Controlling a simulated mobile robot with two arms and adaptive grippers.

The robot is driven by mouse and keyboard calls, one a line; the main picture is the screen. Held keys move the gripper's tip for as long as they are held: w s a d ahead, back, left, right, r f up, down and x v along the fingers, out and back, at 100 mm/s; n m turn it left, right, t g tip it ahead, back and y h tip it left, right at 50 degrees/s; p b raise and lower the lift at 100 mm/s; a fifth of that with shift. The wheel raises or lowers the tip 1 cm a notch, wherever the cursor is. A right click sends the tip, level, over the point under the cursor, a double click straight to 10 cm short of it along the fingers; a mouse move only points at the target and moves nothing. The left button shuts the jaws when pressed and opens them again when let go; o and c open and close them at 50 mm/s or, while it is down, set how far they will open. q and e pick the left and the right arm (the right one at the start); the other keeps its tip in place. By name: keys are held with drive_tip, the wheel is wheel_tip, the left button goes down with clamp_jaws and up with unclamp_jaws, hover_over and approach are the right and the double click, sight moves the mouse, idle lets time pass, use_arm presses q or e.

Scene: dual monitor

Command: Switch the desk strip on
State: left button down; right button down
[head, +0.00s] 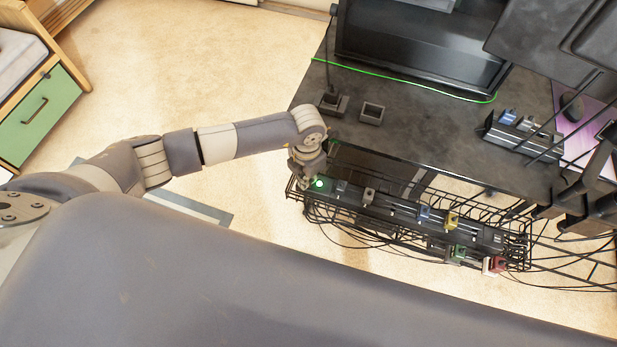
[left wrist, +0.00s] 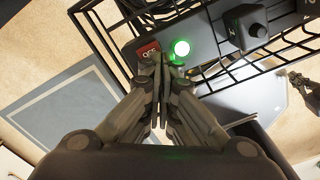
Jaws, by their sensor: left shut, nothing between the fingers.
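A long black power strip (head: 405,212) lies in the wire tray under the desk edge, with several coloured plugs in it. At its left end a round green lamp (head: 319,183) is lit. In the left wrist view, a red switch marked OFF (left wrist: 149,51) sits beside the lit green lamp (left wrist: 181,48). My left gripper (left wrist: 163,62) is shut and empty, its fingertips at the lower edge of the switch; I cannot tell whether they touch. In the head view it (head: 308,172) points down over that end. A second strip (head: 521,138) with plugs lies on the desktop.
The dark desktop (head: 420,128) carries a monitor stand, small black boxes (head: 372,113) and a mouse (head: 571,106). The wire tray (head: 330,209) and loose cables surround the lower strip.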

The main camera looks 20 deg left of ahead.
use_arm(q)
drive_tip(key=shift+r+p, duration=2.65)
drive_tip(key=shift+r, duration=0.8)
